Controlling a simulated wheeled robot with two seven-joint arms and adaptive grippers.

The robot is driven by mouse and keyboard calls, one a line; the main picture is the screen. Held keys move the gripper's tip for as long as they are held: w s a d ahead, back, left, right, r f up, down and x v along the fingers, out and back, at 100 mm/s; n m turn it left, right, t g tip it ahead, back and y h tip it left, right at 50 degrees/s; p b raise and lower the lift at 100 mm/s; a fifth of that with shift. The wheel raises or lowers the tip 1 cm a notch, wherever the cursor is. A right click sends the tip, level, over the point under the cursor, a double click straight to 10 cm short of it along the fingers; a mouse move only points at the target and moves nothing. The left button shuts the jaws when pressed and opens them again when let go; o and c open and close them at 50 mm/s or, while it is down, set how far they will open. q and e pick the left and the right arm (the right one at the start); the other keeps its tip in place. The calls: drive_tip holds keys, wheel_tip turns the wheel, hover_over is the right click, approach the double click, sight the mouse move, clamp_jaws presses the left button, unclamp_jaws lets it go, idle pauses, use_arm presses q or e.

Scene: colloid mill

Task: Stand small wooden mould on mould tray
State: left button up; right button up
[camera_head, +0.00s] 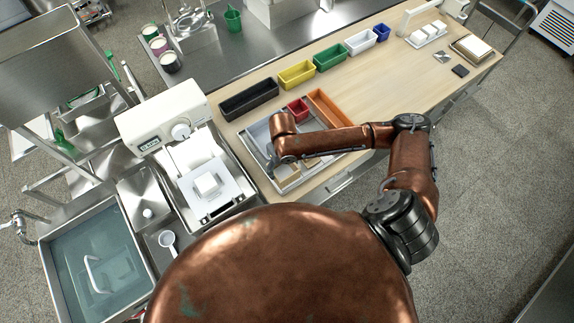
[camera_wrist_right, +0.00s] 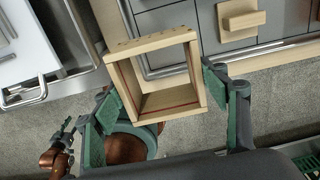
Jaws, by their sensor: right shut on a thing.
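A small wooden mould (camera_wrist_right: 168,45), an open box-like frame of pale wood with a thin red line inside, is held between the green finger pads of my right gripper (camera_wrist_right: 158,88). In the right wrist view it overlaps the near edge of a grey compartmented tray (camera_wrist_right: 190,28), and I cannot tell whether it touches it. This tray, seemingly the mould tray, also shows in the head view (camera_head: 258,135), partly covered by my right arm. A pale wooden block (camera_wrist_right: 240,15) lies in one compartment. The gripper and mould are largely hidden in the head view. My left gripper is small and unclear at the lower left of the wrist view (camera_wrist_right: 66,132).
Black (camera_head: 249,100), yellow (camera_head: 297,75), green (camera_head: 330,57), white and blue bins line the table's back. A scale (camera_head: 165,115) stands to the left.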

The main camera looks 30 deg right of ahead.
drive_tip(key=f, duration=0.1)
drive_tip(key=w+d+f, duration=0.1)
drive_tip(key=f, duration=0.1)
drive_tip(key=w+d+f, duration=0.1)
drive_tip(key=shift+w+d+f, duration=0.2)
drive_tip(key=shift+d+f, duration=0.05)
drive_tip(key=shift+f, duration=0.05)
drive_tip(key=shift+f+p, duration=0.35)
drive_tip(key=shift+f, duration=1.15)
drive_tip(key=shift+f, duration=0.1)
drive_tip(key=o, duration=1.2)
wheel_tip(320, 180, up, 12)
drive_tip(key=shift+b, duration=0.3)
